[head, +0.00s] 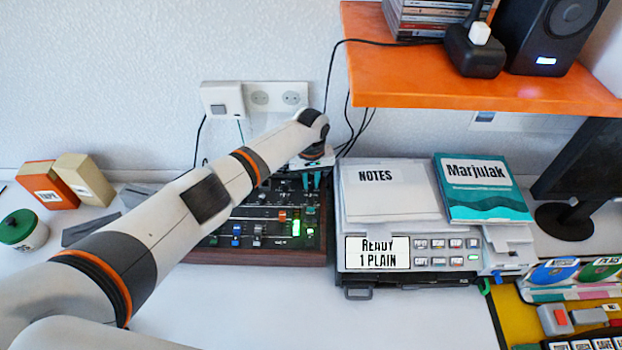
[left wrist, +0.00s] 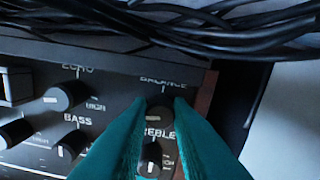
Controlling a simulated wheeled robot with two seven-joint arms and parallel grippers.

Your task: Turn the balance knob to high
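The mixer (head: 262,228) stands on the desk with its knobs at the back, partly hidden by my left arm. In the left wrist view the dark balance knob (left wrist: 158,108) is at the panel's right edge, below its BALANCE label. Its pale mark seems to be on the lower left. My left gripper (head: 312,180) points down over the mixer. In the left wrist view its teal fingertips (left wrist: 161,99) are on either side of the balance knob, overlapping its sides. A gap shows between them, but I cannot tell whether they press on it. My right gripper is out of view.
The treble knob (left wrist: 152,160) is just below, with the bass knob (left wrist: 72,145) and echo knob (left wrist: 65,96) to the left. Black cables (left wrist: 200,28) run behind the mixer. An orange shelf (head: 430,88) overhangs the back.

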